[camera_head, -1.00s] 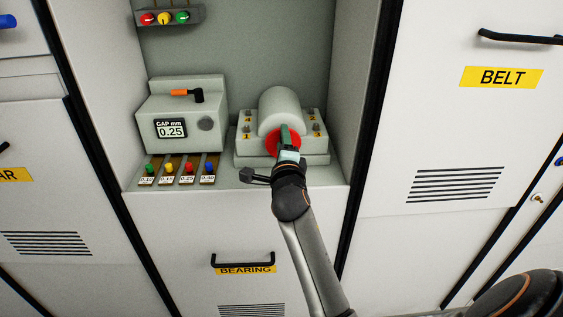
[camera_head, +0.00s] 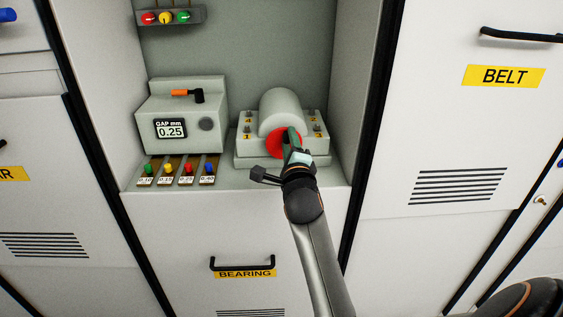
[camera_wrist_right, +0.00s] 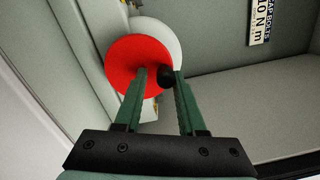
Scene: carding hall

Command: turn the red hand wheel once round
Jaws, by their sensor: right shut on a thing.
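The red hand wheel (camera_head: 275,147) sits on the front of the grey rounded housing (camera_head: 283,104) in the cabinet recess. In the right wrist view the red wheel (camera_wrist_right: 124,62) faces me, with a black knob (camera_wrist_right: 166,78) near its edge. My right gripper (camera_head: 293,140) is at the wheel's upper right in the head view and covers part of it. Its green fingers stand either side of the knob in the right wrist view (camera_wrist_right: 163,80), shut on it. My left gripper is out of view.
The recess side wall (camera_head: 353,95) is close on the right. A BEARING drawer handle (camera_head: 242,264) is below.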

